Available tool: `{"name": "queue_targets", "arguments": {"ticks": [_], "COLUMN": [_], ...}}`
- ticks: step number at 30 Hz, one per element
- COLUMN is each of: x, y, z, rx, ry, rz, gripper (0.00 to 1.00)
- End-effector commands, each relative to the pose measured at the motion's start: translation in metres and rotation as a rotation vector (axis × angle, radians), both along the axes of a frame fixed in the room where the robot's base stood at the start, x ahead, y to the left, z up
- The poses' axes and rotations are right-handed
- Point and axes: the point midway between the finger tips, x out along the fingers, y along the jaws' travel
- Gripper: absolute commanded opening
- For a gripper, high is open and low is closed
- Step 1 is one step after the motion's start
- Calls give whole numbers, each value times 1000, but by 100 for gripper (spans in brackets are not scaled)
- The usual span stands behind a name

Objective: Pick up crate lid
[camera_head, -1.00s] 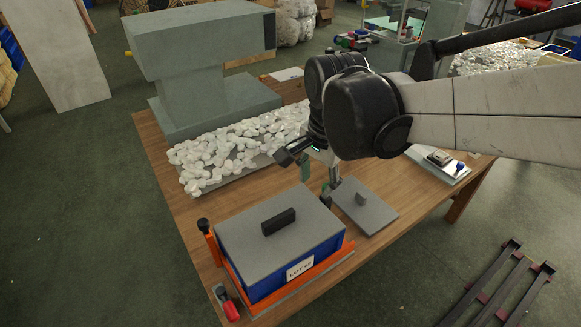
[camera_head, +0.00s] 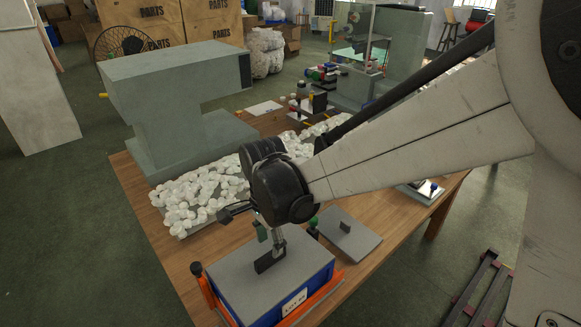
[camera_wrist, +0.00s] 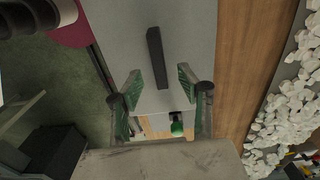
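The crate lid (camera_head: 305,257) is a flat grey plate with a dark bar handle (camera_head: 267,263). It lies on the blue crate (camera_head: 262,305), which has a white lot label. My gripper (camera_head: 270,238) is over the lid, close to the handle. In the wrist view, my gripper (camera_wrist: 158,77) is open, its two green-padded fingers apart. The handle (camera_wrist: 157,58) shows in line with the gap between them, and the fingers do not grip it. The lid (camera_wrist: 195,30) fills the middle of that view. The exact height above the handle is hard to tell.
An orange frame (camera_head: 322,294) edges the crate. A smaller grey plate with a dark knob (camera_head: 352,238) lies to its right. White pieces (camera_head: 190,197) are heaped behind it, below a grey machine (camera_head: 165,75). Bare wooden table (camera_head: 395,225) shows at the right.

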Motion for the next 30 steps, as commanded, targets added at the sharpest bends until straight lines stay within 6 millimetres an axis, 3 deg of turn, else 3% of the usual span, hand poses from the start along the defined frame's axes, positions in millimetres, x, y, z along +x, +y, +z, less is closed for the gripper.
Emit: {"name": "queue_targets", "arguments": {"ticks": [7,18,27,30], "x": [-1,-2,-3,-3], "y": [0,0,0,0], "z": [-15,-57,-60,-60], "rx": [0,0,0,0], "ry": [0,0,0,0], "rz": [0,0,0,0], "gripper": [36,36,36,23]}}
